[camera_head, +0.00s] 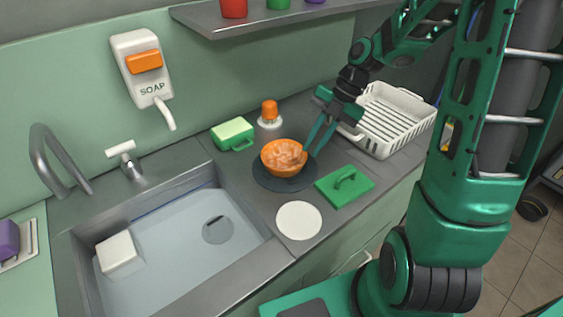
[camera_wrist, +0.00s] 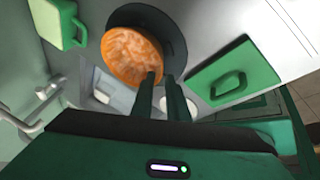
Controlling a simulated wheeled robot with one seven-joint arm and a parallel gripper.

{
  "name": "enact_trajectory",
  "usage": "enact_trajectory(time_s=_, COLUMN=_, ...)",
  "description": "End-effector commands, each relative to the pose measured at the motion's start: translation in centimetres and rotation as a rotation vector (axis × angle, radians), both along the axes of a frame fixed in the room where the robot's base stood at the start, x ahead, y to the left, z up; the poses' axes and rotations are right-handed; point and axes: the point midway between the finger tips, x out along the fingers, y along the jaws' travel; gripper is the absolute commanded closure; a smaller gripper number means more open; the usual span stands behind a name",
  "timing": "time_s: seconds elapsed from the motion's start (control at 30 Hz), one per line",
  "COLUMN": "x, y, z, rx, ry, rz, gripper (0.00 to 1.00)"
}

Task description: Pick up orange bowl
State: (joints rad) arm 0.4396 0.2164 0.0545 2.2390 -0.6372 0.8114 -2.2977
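The orange bowl (camera_head: 269,160) sits upright on a dark round mat (camera_head: 262,182) on the counter, right of the sink. It holds pale orange contents and also shows in the wrist view (camera_wrist: 128,55). My gripper (camera_head: 310,151) reaches down from the upper right to the bowl's right rim. In the wrist view my gripper's two fingers (camera_wrist: 162,77) are a small gap apart. One fingertip overlaps the bowl's edge and the other is just outside it. Whether either finger touches the rim cannot be told.
A green lid (camera_head: 344,187) and a white disc (camera_head: 299,221) lie in front of the bowl. A white rack (camera_head: 395,118) is at the right. The sink (camera_head: 180,250) holds water.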

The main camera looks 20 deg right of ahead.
Motion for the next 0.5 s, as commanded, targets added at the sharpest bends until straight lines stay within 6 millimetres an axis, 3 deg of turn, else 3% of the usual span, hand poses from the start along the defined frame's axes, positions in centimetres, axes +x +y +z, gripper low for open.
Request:
enact_trajectory(time_s=0.27, x=-0.1, y=1.0, z=-1.8, rx=-0.001, ry=0.002, rz=0.000, gripper=0.86)
enact_trajectory(time_s=0.5, x=-0.2, y=2.5, z=-4.7, rx=-0.001, ry=0.004, rz=0.001, gripper=0.86)
